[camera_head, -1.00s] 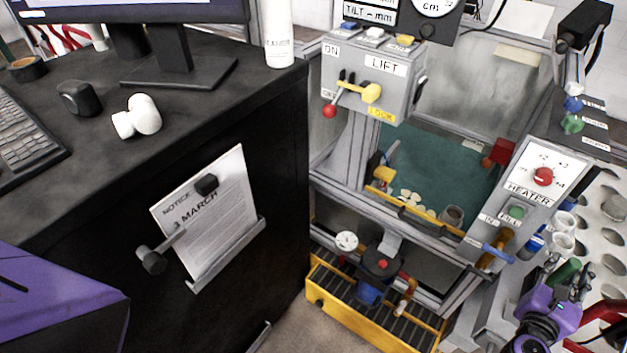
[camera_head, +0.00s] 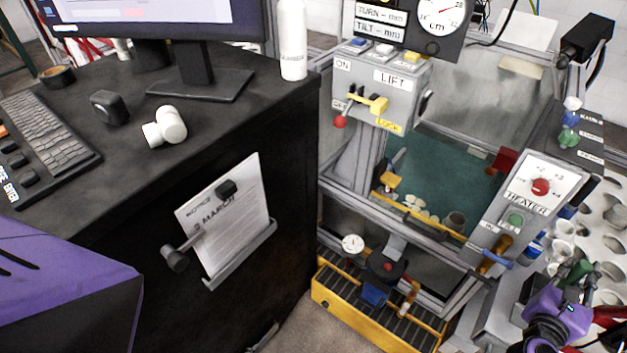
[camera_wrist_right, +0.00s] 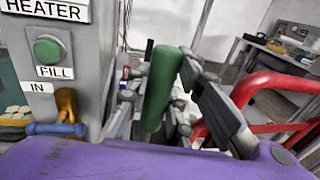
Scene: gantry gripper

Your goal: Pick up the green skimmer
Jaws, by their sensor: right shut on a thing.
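The green skimmer shows as a green handle (camera_wrist_right: 160,88) standing nearly upright, slightly tilted, in the right wrist view. My right gripper (camera_wrist_right: 165,108) is shut on this handle, with dark finger pads on its right side. In the head view the right gripper (camera_head: 577,278) is at the lower right, beside the heater panel, and the green handle shows only in part there. The lower end of the skimmer is hidden behind the gripper. My left gripper is out of view.
The heater box (camera_head: 530,195) with its green fill button stands just left of the right gripper. A white rack (camera_head: 610,245) with round holes and several cups lies to the right. A red curved tube (camera_wrist_right: 255,95) is close on the gripper's right. A tank (camera_head: 440,180) stands behind.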

